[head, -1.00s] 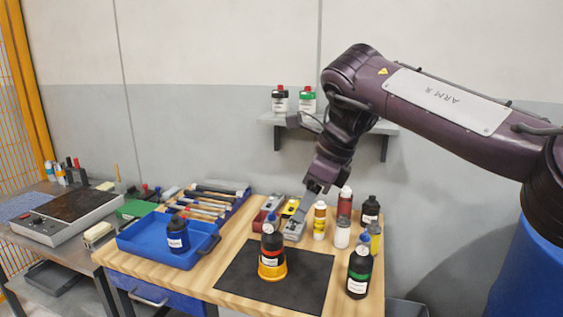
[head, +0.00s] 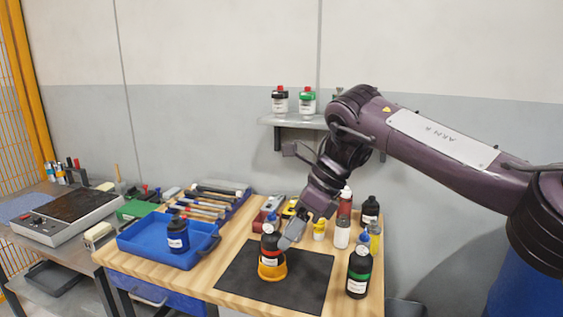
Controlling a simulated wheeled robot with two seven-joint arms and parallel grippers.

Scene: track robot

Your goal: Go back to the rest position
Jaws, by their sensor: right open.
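My right arm (head: 440,135) comes in from the right and reaches down over the wooden table (head: 235,240). My right gripper (head: 286,241) is open, its fingers low and close beside a black bottle with a red band (head: 270,240). That bottle stands upright in an orange holder (head: 272,270) on the black mat (head: 310,287). I cannot tell whether a finger touches the bottle. My left gripper is not in view.
Several bottles stand right of the gripper, among them a green-banded black one (head: 358,271). A blue tray (head: 150,244) holds a blue-banded bottle (head: 177,235). A wall shelf (head: 300,121) carries two bottles. The mat's front left is clear.

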